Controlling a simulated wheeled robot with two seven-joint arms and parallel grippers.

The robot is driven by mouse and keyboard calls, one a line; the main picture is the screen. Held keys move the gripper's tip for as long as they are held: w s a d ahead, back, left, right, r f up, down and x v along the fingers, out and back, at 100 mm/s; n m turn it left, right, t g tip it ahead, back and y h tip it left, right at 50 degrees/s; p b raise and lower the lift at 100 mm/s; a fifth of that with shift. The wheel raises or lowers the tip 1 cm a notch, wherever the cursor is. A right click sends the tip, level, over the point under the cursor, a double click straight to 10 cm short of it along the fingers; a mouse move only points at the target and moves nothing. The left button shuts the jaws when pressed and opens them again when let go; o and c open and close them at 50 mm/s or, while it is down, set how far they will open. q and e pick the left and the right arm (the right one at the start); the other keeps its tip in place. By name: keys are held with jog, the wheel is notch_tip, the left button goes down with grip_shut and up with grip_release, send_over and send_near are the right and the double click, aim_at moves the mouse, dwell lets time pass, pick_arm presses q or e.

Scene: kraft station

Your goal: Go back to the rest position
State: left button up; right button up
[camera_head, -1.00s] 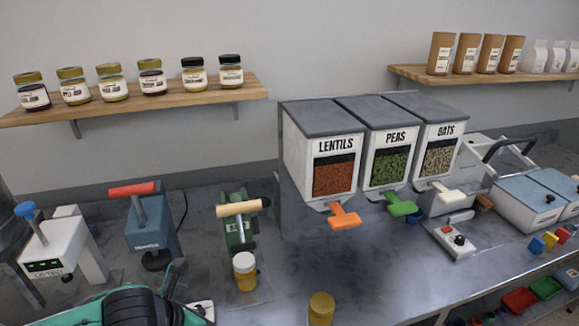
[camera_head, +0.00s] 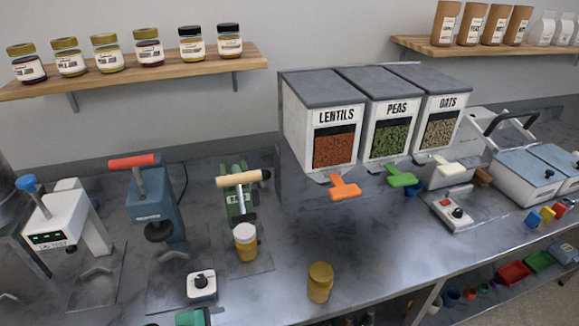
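Neither gripper's fingers can be seen. A jar with a white lid and yellow body (camera_head: 246,243) stands at the foot of the green press (camera_head: 238,194). A second jar with a yellow lid (camera_head: 320,283) stands alone near the front of the counter (camera_head: 385,260).
Lentils (camera_head: 318,125), peas (camera_head: 388,120) and oats (camera_head: 436,120) dispensers stand at the back. Shelves (camera_head: 140,78) hang above. The counter right of the yellow-lidded jar is clear.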

pick_arm(q)
jog(key=s+a+f+n+g+y, duration=0.3)
jog(key=s+a+f+n, duration=0.6)
jog(key=n, duration=0.5)
notch_tip(320, 180, down, 30)
jog(key=s+g, duration=0.1)
jog(key=s, duration=0.2)
jog(key=s+a+f+g, duration=0.1)
jog(key=s+a+f, duration=0.1)
jog(key=s+f, duration=1.6)
jog(key=shift+s+a+f+y, duration=0.15)
jog(key=shift+a+f+y, duration=0.2)
jog(key=shift+f, duration=0.1)
pick_arm(e)
jog(key=shift+d, duration=0.45)
jog(key=shift+a, duration=0.3)
